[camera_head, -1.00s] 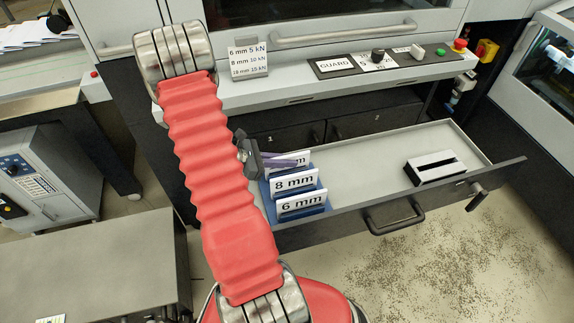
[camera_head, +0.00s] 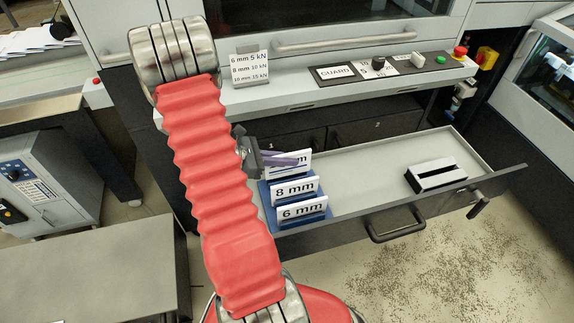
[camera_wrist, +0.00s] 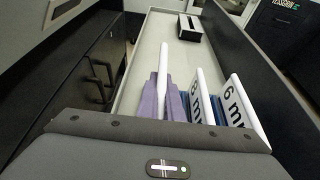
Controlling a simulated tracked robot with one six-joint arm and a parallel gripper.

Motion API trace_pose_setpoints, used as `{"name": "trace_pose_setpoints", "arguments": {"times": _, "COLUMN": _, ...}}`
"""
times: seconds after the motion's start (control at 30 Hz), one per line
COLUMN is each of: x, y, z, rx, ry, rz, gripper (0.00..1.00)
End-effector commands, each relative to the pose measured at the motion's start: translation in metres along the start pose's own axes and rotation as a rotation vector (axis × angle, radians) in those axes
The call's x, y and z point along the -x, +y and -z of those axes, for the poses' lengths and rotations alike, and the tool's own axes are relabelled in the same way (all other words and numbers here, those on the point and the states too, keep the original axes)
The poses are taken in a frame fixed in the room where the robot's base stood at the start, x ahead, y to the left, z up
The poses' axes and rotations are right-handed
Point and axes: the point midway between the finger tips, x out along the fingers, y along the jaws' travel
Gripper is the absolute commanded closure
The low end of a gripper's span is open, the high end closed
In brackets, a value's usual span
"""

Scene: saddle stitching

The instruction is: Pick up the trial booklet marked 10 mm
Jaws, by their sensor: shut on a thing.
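My gripper (camera_head: 284,159) has purple fingers and is shut on the rearmost white booklet (camera_head: 292,168) in the drawer. Its label shows only "mm"; a finger hides the number. In the wrist view the booklet (camera_wrist: 164,62) stands upright, edge-on between the two fingers (camera_wrist: 164,100). It is at the blue rack (camera_head: 316,219), and I cannot tell whether its lower edge is clear of it. The 8 mm booklet (camera_head: 296,190) and the 6 mm booklet (camera_head: 302,211) stand in the rack in front of it. Both also show right of the fingers in the wrist view.
The rack sits at the left end of the open drawer (camera_head: 365,170). A white block with a dark slot (camera_head: 436,173) lies at its right end; the middle is clear. The machine front with its GUARD panel (camera_head: 337,72) and a sign (camera_head: 249,67) is behind. A grey table (camera_head: 90,255) is left.

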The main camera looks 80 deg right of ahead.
Motion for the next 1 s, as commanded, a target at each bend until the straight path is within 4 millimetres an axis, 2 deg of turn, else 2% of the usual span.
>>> {"name": "trace_pose_setpoints", "arguments": {"times": 0.2, "x": 0.013, "y": 0.000, "z": -0.032, "rx": -0.005, "ry": 0.000, "rz": -0.001, "gripper": 1.00}}
{"name": "trace_pose_setpoints", "arguments": {"times": 0.4, "x": 0.021, "y": 0.000, "z": -0.051, "rx": -0.001, "ry": 0.000, "rz": 0.000, "gripper": 1.00}}
{"name": "trace_pose_setpoints", "arguments": {"times": 1.0, "x": 0.023, "y": 0.000, "z": -0.056, "rx": 0.000, "ry": -0.001, "rz": 0.000, "gripper": 1.00}}
